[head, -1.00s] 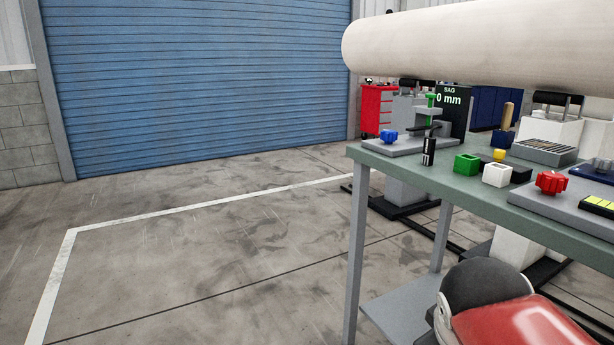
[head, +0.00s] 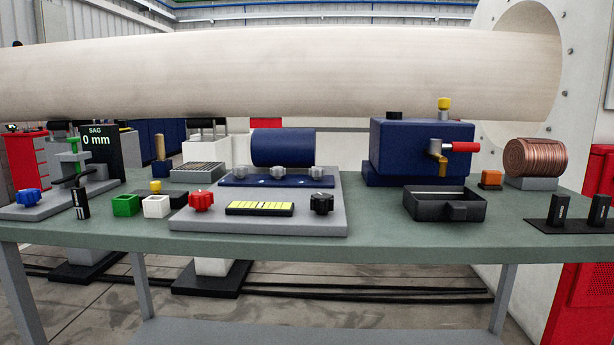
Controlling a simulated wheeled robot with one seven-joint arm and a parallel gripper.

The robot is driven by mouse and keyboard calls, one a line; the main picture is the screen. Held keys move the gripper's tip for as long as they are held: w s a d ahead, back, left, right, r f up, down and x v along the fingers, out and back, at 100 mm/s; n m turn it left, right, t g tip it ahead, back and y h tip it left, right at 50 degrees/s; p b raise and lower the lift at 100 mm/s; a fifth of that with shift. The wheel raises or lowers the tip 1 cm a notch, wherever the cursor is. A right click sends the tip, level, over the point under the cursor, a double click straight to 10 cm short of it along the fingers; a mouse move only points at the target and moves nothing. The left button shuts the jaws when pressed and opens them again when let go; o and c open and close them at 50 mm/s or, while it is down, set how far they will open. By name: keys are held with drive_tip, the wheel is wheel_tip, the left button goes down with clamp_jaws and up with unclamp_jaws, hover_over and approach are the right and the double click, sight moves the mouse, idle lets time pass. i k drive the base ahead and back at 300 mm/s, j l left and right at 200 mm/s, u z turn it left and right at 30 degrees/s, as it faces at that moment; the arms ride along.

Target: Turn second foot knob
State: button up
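Several lobed knobs sit on the green-topped bench. A red knob (head: 201,201) is at the left front of a grey base plate (head: 262,222). A black knob (head: 321,203) is at its right front. A yellow-marked level strip (head: 260,209) lies between them. A blue knob (head: 28,197) is on a separate grey plate (head: 72,203) at the far left. Small grey knobs (head: 264,173) stand on a blue strip behind. I cannot tell from any marking which knob is the second foot knob. My gripper is not in view.
Green block (head: 125,205) and white block (head: 156,206) stand left of the base plate. A black tray (head: 445,205), blue box with red-handled lever (head: 422,150) and copper coil (head: 536,157) are to the right. A long pale cylinder (head: 280,75) spans above the bench.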

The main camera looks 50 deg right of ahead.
sight(278, 171)
drive_tip(key=l+z, duration=0.15)
drive_tip(key=z, duration=1.15)
